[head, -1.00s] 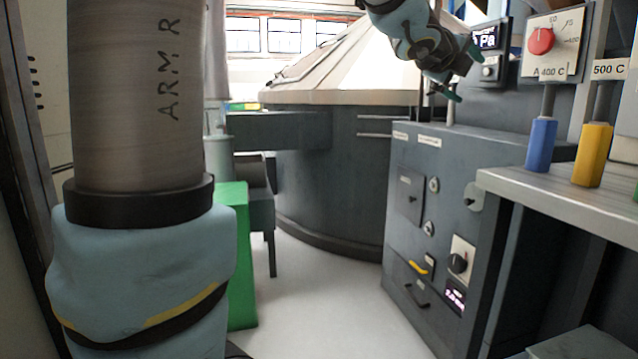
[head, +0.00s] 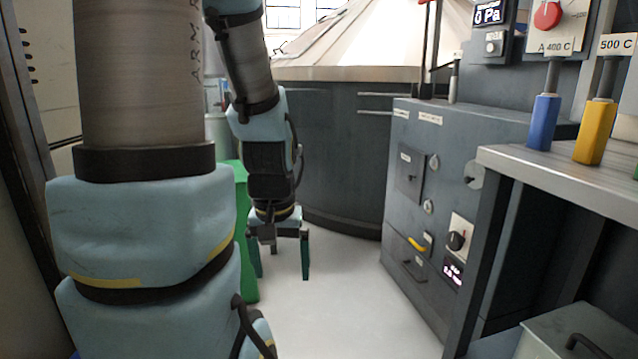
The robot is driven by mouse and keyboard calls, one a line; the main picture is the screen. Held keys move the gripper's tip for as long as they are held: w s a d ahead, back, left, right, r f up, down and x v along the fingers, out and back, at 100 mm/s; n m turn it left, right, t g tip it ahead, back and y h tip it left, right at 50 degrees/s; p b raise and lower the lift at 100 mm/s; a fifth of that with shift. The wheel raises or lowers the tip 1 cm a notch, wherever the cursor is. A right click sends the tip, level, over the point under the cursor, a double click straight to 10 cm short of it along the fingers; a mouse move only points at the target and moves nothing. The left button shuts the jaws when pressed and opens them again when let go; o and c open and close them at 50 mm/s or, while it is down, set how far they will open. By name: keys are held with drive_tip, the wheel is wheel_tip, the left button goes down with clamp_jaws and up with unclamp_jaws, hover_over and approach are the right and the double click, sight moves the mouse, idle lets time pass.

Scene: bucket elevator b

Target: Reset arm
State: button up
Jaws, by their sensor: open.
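My gripper (head: 281,270) hangs at the lower middle of the head view, fingers pointing down. Its two dark green fingers are spread apart with nothing between them. It is above the pale floor, in front of a green object (head: 243,225) that my arm partly covers. My arm runs down to it from the top of the view, with a thick grey link and light blue joints at the left.
A grey cabinet (head: 480,140) with knobs and a yellow handle stands right of the gripper. A bench (head: 540,165) at the right has blue (head: 543,122) and yellow (head: 595,132) handled tools. A large round tank (head: 335,150) stands behind. Pale floor (head: 350,300) is clear between.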

wheel_tip(320, 180, up, 26)
drive_tip(key=p, duration=2.4)
drive_tip(key=shift+w, duration=0.35)
